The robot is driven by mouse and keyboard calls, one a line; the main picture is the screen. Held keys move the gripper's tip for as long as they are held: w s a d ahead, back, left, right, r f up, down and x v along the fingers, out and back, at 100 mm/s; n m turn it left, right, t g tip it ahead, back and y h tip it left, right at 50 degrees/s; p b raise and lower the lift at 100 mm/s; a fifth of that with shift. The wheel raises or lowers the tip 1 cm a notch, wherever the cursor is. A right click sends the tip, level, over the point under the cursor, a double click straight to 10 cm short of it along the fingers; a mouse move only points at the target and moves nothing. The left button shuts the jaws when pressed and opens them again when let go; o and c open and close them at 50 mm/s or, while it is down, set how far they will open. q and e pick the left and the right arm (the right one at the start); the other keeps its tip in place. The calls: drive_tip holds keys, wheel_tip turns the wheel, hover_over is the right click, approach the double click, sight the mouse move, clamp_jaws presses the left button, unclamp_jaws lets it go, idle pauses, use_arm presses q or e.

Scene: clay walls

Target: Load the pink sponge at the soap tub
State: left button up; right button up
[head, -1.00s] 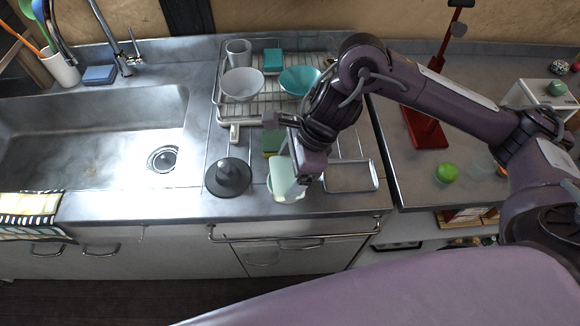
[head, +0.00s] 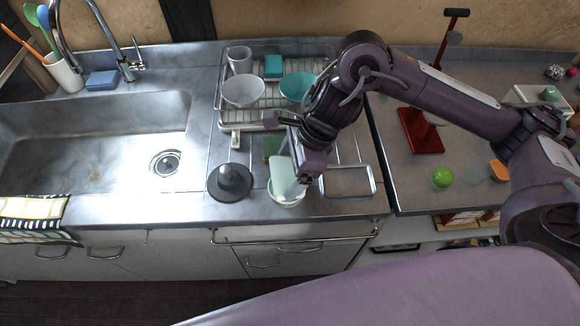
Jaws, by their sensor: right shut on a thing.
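My right gripper (head: 297,190) points down at the front edge of the counter, at a small pale round tub (head: 287,202). It is shut on a pale mint-green block (head: 281,172), which looks like a sponge and stands tilted at the tub. The block's lower end is at or inside the tub's rim; the fingers hide the exact contact. I see no clearly pink sponge. My left gripper is not in view.
A dark grey plunger-shaped thing (head: 231,182) stands just left of the tub. A dish rack (head: 232,117) with bowls is behind. A green sponge (head: 271,145) lies between. The sink (head: 90,140) is left.

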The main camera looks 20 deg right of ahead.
sight(290, 172)
drive_tip(key=shift+r+p, duration=1.55)
drive_tip(key=shift+r, duration=0.65)
